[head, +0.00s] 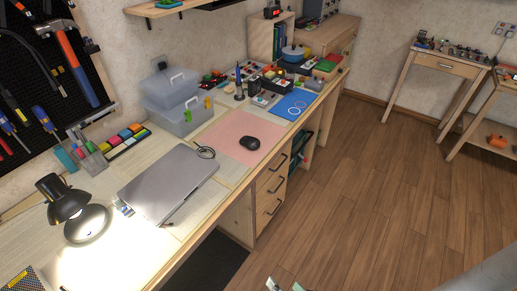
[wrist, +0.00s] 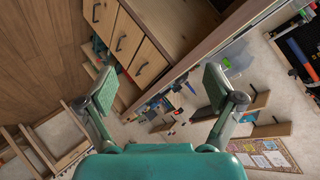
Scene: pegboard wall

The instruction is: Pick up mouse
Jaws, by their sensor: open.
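The black mouse (head: 250,143) lies on the pink mat (head: 231,128) on the workbench, in the middle of the head view. It is close to the bench's front edge. My gripper (wrist: 161,88) is open and empty in the wrist view, with its two green finger pads wide apart. The mouse cannot be made out in the wrist view. In the head view only a small part of what looks like my gripper shows at the bottom edge, well away from the mouse, over the floor side of the bench.
A closed grey laptop (head: 168,182) and a lit black lamp (head: 72,207) are on the near bench. Clear storage boxes (head: 178,107) stand by the wall. A blue mat (head: 291,104) lies beyond the pink one. Drawers (head: 271,187) are below the bench; the wooden floor (head: 360,190) is largely clear.

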